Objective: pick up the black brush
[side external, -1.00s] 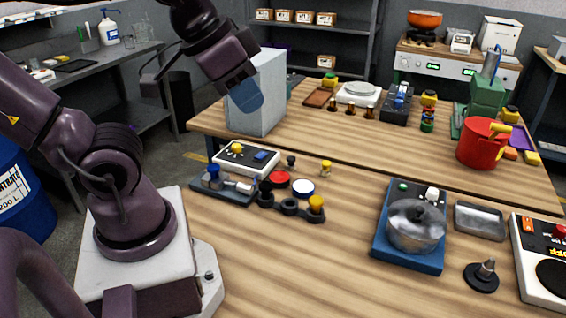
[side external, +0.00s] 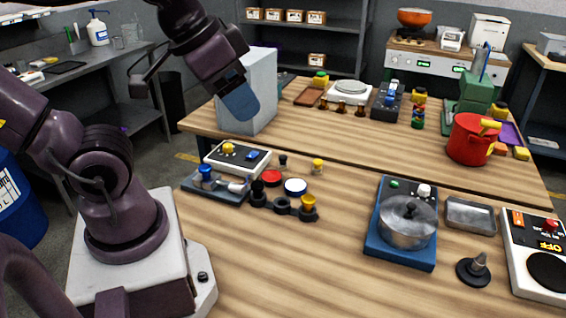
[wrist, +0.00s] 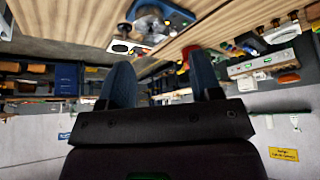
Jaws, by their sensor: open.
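I cannot pick out a black brush with certainty in either view. A small black piece with a round base and a short upright stem (side external: 474,269) stands at the front right of the near table; I cannot tell whether it is a brush. My gripper (side external: 240,103) is raised at the upper left, in front of a tall grey block (side external: 262,88), and appears clear of the tabletop. In the wrist view the two blue-grey fingers of my gripper (wrist: 164,84) stand wide apart with nothing held between them.
A blue base with a metal pot (side external: 408,222), a metal tray (side external: 470,215) and a white panel (side external: 535,255) are on the right. A white control box (side external: 237,159) and a dark holder row (side external: 283,206) are on the left. The near table's front middle (side external: 310,265) is clear.

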